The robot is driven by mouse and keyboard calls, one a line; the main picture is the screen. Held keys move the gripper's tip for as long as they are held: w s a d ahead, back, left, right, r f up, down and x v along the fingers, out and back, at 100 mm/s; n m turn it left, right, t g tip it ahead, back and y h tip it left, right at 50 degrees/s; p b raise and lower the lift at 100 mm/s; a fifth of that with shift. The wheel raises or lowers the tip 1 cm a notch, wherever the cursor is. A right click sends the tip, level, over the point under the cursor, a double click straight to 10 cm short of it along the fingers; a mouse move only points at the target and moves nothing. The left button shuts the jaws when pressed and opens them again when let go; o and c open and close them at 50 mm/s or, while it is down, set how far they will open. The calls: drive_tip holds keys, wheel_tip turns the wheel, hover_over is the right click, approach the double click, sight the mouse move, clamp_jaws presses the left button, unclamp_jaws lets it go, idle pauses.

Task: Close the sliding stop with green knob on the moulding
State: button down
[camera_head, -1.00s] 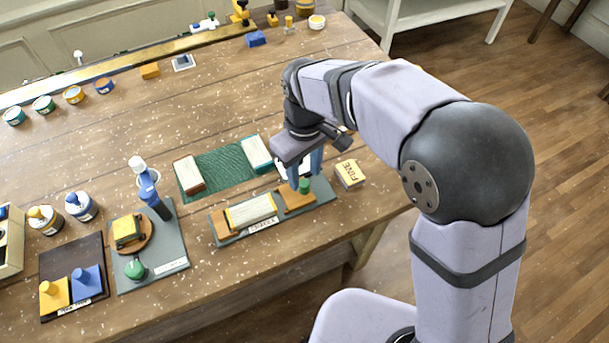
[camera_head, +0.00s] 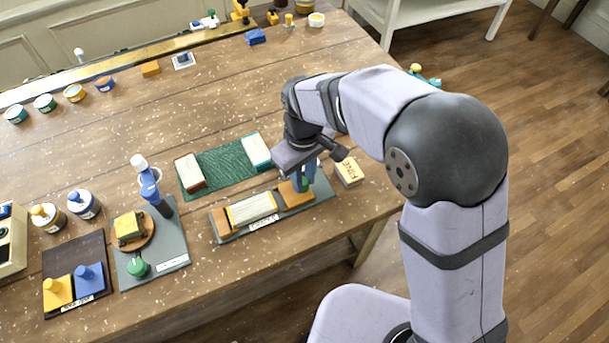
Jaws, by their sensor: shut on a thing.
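The sliding stop (camera_head: 294,195) is an orange block at the right part of a grey base plate (camera_head: 322,196). A cream moulding (camera_head: 251,209) lies on the plate, with another orange block (camera_head: 220,222) at its left end. The stop is close to the moulding's right end; I cannot tell whether they touch. My gripper (camera_head: 307,182) points down over the stop, its blue fingers shut on the green knob (camera_head: 304,185). The fingers and the gripper body partly hide the knob and the plate behind it.
A small labelled box (camera_head: 348,172) stands just right of the plate. A green mat (camera_head: 222,168) with two blocks lies behind it. A grey board (camera_head: 172,238) with a blue-handled tool is at left. The table's front edge is close in front.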

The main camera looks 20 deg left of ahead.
sight(292, 193)
drive_tip(key=shift+s+a, duration=1.05)
drive_tip(key=shift+a, duration=0.05)
drive_tip(key=c, duration=1.6)
unclamp_jaws()
drive_tip(key=shift+r, duration=0.15)
drive_tip(key=shift+r+b, duration=0.95)
drive_tip(key=shift+r, duration=2.6)
drive_tip(key=w+d+f+m, duration=0.1)
drive_tip(key=d+f+m, duration=0.15)
drive_tip(key=d, duration=0.75)
drive_tip(key=w+d+f+m, duration=0.15)
drive_tip(key=d+m, duration=0.25)
drive_tip(key=d, duration=0.6)
drive_tip(key=s+d+f+m, duration=0.1)
drive_tip(key=s+d, duration=0.1)
drive_tip(key=d, duration=0.2)
drive_tip(key=s+d+f+m, duration=0.2)
drive_tip(key=s+d, duration=0.1)
drive_tip(key=d, duration=0.1)
drive_tip(key=s+d+f+m, duration=0.1)
drive_tip(key=s+d+m, duration=0.1)
drive_tip(key=s+d, duration=0.1)
drive_tip(key=shift+d+f+m, duration=0.2)
drive_tip(key=shift+d+m, duration=0.05)
drive_tip(key=shift+d, duration=0.35)
